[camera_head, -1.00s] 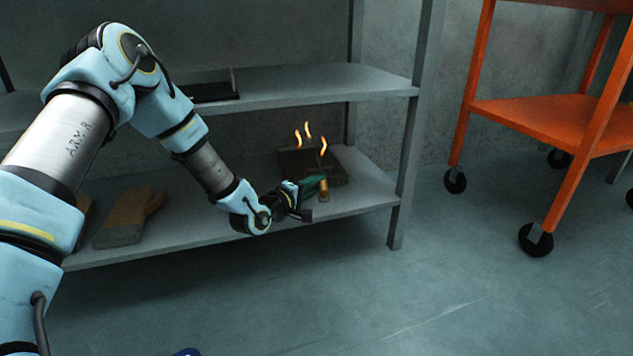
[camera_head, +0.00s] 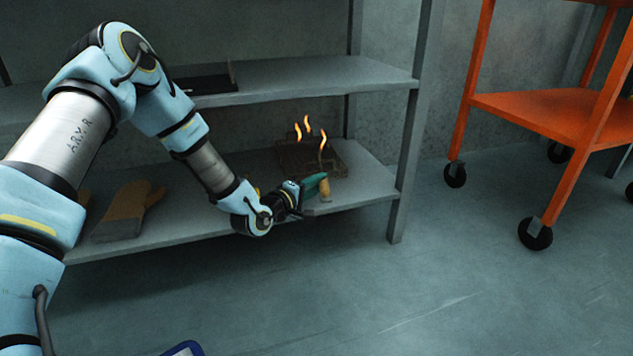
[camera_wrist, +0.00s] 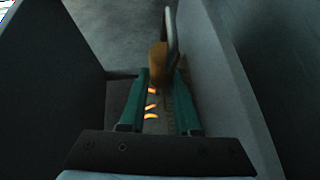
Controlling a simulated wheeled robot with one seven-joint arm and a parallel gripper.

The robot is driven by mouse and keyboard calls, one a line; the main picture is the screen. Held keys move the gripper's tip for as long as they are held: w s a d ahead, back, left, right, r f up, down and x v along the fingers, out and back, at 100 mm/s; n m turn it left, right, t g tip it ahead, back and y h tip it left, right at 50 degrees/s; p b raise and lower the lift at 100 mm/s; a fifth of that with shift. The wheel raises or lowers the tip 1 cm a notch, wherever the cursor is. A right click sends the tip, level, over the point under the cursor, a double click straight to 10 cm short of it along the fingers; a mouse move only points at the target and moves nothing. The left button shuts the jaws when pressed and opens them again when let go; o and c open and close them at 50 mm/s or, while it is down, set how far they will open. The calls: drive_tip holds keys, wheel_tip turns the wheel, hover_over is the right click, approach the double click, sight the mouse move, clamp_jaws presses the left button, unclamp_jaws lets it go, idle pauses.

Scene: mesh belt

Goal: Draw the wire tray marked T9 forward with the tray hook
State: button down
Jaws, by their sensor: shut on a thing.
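The wire tray (camera_head: 338,158) sits on the lower shelf, a low brown box shape with orange flame-like wisps above it. No T9 mark can be read on it. My gripper (camera_head: 312,187) is at the shelf's front edge, in front of the tray. Its green fingers are shut on the tray hook's tan handle (camera_head: 324,190). In the wrist view the handle (camera_wrist: 158,62) is between the fingertips, with a curved grey metal part (camera_wrist: 171,30) beyond it. Whether the hook touches the tray cannot be told.
A tan glove (camera_head: 128,211) lies on the lower shelf (camera_head: 365,185) to the left. The upper shelf (camera_head: 330,78) and a grey post (camera_head: 407,165) bound the space around the tray. An orange wheeled cart (camera_head: 540,112) stands at right. The floor between is clear.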

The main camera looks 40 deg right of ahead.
drive_tip(key=shift+s+a+p, duration=1.2)
drive_tip(key=shift+s+a, duration=1.2)
drive_tip(key=shift+s, duration=3.7)
drive_tip(key=shift+w+d, duration=0.35)
drive_tip(key=shift+w, duration=0.55)
drive_tip(key=shift+w+d, duration=0.3)
drive_tip(key=shift+w, duration=0.55)
drive_tip(key=shift+w+d, duration=0.35)
drive_tip(key=shift+w, duration=0.55)
drive_tip(key=shift+r, duration=0.15)
wheel_tip(320, 180, up, 8)
drive_tip(key=p, duration=0.7)
drive_tip(key=shift+r, duration=0.15)
